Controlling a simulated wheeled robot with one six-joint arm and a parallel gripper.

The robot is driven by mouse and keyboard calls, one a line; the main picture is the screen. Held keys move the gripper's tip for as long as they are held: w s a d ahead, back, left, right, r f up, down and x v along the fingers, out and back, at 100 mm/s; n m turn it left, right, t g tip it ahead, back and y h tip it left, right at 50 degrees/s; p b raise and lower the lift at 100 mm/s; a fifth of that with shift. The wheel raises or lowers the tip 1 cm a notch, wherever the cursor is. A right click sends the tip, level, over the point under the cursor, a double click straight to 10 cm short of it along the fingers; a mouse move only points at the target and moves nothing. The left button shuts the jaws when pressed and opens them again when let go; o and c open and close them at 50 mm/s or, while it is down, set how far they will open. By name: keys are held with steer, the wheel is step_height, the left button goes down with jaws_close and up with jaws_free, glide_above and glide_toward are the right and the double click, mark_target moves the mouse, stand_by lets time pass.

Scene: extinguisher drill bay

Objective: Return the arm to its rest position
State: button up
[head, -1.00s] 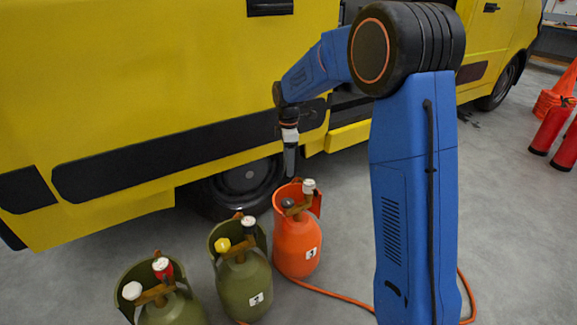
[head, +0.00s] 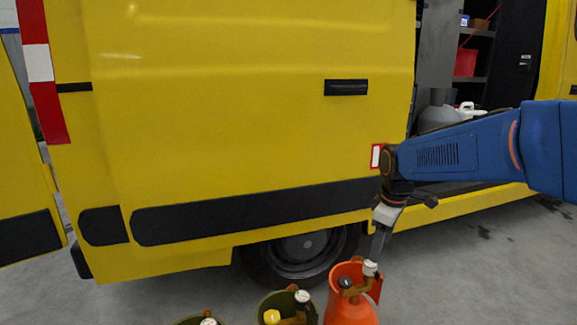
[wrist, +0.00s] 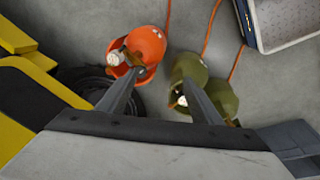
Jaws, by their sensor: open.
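My arm reaches in from the right, bent at the wrist, in front of the van's side.
The yellow van (head: 250,140) stands close behind the gripper, with an open side door showing shelves (head: 475,60). Olive cylinders (wrist: 190,72) stand beside the orange one. Orange hose (wrist: 210,28) lies on the grey floor. A box-like object (wrist: 280,22) is at the wrist view's upper right.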

steer(key=s+d+f+m+t, duration=0.1)
steer(key=s+d+m+t, duration=0.2)
steer(key=s+m, duration=0.7)
steer(key=s, duration=1.7)
steer(key=shift+d, duration=0.15)
